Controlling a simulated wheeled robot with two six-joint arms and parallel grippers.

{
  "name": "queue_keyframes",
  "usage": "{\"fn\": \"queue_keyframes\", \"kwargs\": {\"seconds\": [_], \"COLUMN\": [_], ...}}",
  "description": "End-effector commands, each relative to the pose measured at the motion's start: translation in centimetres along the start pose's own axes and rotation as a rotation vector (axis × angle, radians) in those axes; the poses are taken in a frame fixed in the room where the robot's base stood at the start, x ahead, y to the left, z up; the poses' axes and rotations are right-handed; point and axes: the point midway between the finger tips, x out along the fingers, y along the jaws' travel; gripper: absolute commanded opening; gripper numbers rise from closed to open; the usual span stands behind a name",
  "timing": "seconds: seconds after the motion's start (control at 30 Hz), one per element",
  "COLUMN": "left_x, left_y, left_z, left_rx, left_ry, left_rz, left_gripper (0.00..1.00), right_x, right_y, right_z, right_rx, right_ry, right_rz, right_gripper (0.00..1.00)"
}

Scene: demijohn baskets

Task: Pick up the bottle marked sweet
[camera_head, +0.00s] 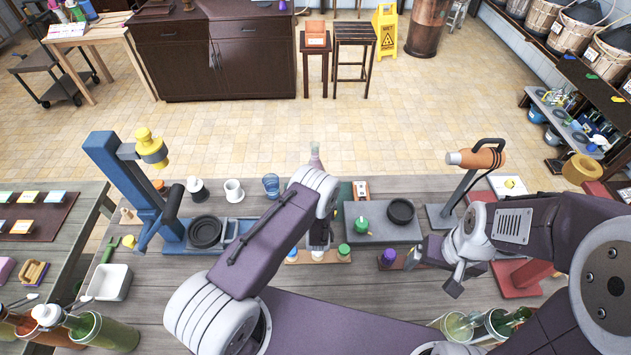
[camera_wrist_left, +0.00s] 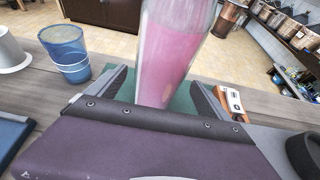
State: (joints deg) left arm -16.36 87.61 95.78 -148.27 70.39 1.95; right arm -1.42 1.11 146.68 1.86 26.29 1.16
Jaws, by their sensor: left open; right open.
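A clear bottle with pink contents (camera_wrist_left: 172,55) stands upright between the two fingers of my left gripper (camera_wrist_left: 160,97) in the left wrist view. The fingers are open, one on each side of it; I cannot tell whether either touches it. In the head view only the bottle's neck (camera_head: 315,156) shows above my left arm, which hides the rest. No word "sweet" is readable on the visible part. My right gripper (camera_head: 433,268) is open and empty above the right part of the table in the head view, apart from the bottle.
A blue cup (camera_head: 271,185) and a white mug (camera_head: 234,190) stand left of the bottle. A rack of small capped jars (camera_head: 318,257) sits in front.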

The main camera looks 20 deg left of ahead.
Motion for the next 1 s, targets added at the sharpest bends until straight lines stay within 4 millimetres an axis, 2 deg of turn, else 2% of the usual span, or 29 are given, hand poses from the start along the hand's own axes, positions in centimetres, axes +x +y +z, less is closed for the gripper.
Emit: {"fn": "queue_keyframes", "kwargs": {"seconds": [0.07,0.2,0.47,0.57,0.8,1.0], "left_x": [1.1,3.0,3.5,3.5,3.5,3.5], "left_y": [0.2,0.1,0.1,0.1,0.0,0.0], "left_z": [0.5,0.2,0.1,0.1,0.1,0.5], "left_rx": [-0.002,-0.001,0.001,0.001,0.001,-0.002], "left_ry": [-0.002,-0.001,0.000,0.000,0.000,-0.008], "left_rz": [0.002,0.001,0.000,0.000,0.000,-0.001], "left_gripper": [0.91,0.91,0.91,0.69,0.02,0.00], "right_x": [-1.1,-1.0,-1.0,-1.0,-1.0,-1.0], "right_y": [0.0,0.0,0.0,0.0,0.0,0.0], "right_z": [-0.1,-0.1,-0.1,-0.1,-0.1,-0.1], "right_rx": [0.000,0.000,0.000,0.000,0.000,0.000], "right_ry": [0.001,0.001,0.000,0.000,0.000,0.000], "right_rz": [0.000,0.000,0.000,0.000,0.000,0.000], "right_gripper": [0.88,0.88,0.88,0.88,0.88,0.88]}}
